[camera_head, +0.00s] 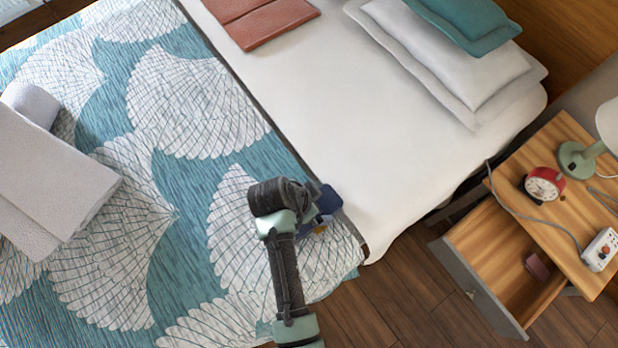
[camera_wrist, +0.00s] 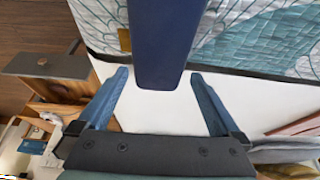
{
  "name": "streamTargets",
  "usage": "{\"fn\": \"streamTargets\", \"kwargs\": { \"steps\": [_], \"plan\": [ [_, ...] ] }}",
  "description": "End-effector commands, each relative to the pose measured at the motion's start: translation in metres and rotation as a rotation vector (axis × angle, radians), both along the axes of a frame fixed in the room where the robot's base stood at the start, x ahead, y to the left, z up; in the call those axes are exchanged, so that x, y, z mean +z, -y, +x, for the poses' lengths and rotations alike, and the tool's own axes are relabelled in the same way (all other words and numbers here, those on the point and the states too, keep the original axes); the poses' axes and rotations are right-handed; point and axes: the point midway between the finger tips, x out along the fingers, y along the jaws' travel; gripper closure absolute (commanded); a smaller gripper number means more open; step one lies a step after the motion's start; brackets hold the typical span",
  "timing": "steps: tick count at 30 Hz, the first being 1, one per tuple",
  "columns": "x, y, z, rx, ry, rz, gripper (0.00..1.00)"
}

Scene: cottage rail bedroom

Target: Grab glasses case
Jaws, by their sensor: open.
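A long dark blue object, which looks like the glasses case (camera_wrist: 155,40), fills the top middle of the wrist view. Its rounded near end reaches between the two blue-grey fingers of my gripper (camera_wrist: 160,74). The fingers are open, with a visible gap on each side of the case. In the head view the dark blue case (camera_head: 329,200) shows partly behind my gripper, over the quilt's edge near the white sheet. My arm hides the rest of it and the fingertips there. I cannot tell how far the case is below the fingers.
The patterned quilt (camera_head: 190,100) and white sheet (camera_head: 350,110) cover the bed. Folded grey towels (camera_head: 60,190) lie left, a reddish folded item (camera_head: 270,25) at the top. The nightstand (camera_head: 565,150) at right holds a red clock (camera_head: 544,184) and lamp; its drawer (camera_head: 500,265) is open.

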Motion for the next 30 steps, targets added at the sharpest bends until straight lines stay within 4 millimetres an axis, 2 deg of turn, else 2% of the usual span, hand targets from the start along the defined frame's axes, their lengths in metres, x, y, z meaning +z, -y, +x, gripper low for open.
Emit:
{"fn": "streamTargets", "kwargs": {
  "steps": [12, 22, 30],
  "plan": [
    [-0.044, 0.017, 0.01, 0.001, 0.0, 0.0, 0.0],
    [-0.048, 0.018, 0.011, 0.002, 0.002, 0.0, 0.0],
    [-0.047, 0.018, 0.011, 0.002, 0.002, 0.0, 0.49]
  ]
}}
